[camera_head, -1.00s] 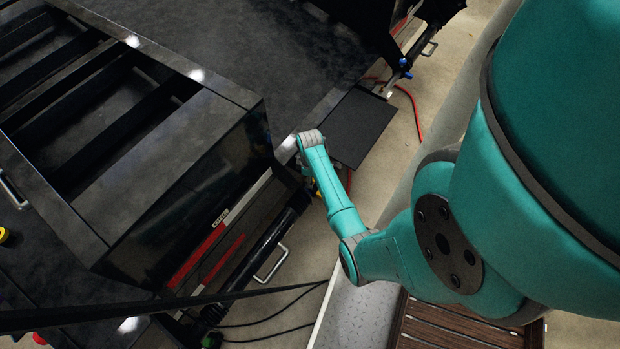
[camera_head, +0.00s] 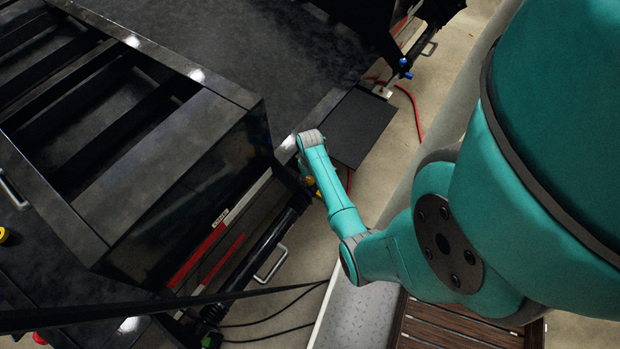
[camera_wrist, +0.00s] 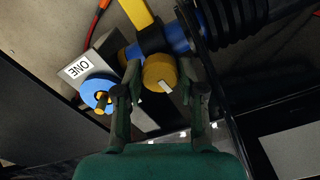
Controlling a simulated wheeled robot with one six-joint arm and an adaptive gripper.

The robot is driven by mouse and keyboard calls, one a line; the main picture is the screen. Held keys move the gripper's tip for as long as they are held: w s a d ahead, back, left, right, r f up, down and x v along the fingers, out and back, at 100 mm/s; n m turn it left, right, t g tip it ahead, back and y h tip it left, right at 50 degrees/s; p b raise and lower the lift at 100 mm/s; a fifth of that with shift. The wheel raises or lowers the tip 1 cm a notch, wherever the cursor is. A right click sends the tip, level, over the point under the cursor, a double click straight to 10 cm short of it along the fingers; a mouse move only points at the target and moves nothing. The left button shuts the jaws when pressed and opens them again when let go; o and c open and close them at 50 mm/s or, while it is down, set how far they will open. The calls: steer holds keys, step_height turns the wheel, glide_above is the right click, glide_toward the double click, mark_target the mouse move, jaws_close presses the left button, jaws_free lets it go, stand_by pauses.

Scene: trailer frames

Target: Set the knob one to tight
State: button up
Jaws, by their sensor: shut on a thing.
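In the wrist view a yellow round knob (camera_wrist: 160,72) with a white mark on its face sits between the two dark fingers of my gripper (camera_wrist: 160,74). The fingers are shut on its sides. A white label reading ONE (camera_wrist: 78,68) is on a grey block just left of the knob. A blue disc (camera_wrist: 96,90) with a small yellow part sits below the label, left of my left finger. In the head view my wrist (camera_head: 311,140) hides the fingers, and only a bit of yellow shows beside it.
A blue cylinder (camera_wrist: 178,36) and a yellow strap-like bar (camera_wrist: 137,14) lie just beyond the knob. A black ribbed sleeve (camera_wrist: 236,22) is close on the right. In the head view the black trailer frame (camera_head: 190,150) stands left of my arm, with a red hose (camera_head: 413,108) on the floor.

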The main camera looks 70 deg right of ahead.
steer(key=m, duration=0.5)
steer(key=shift+m, duration=0.4)
steer(key=m, duration=0.8)
steer(key=shift+m, duration=0.4)
steer(key=m, duration=0.4)
steer(key=shift+m, duration=0.4)
steer(key=o, duration=1.1)
steer(key=shift+o, duration=0.2)
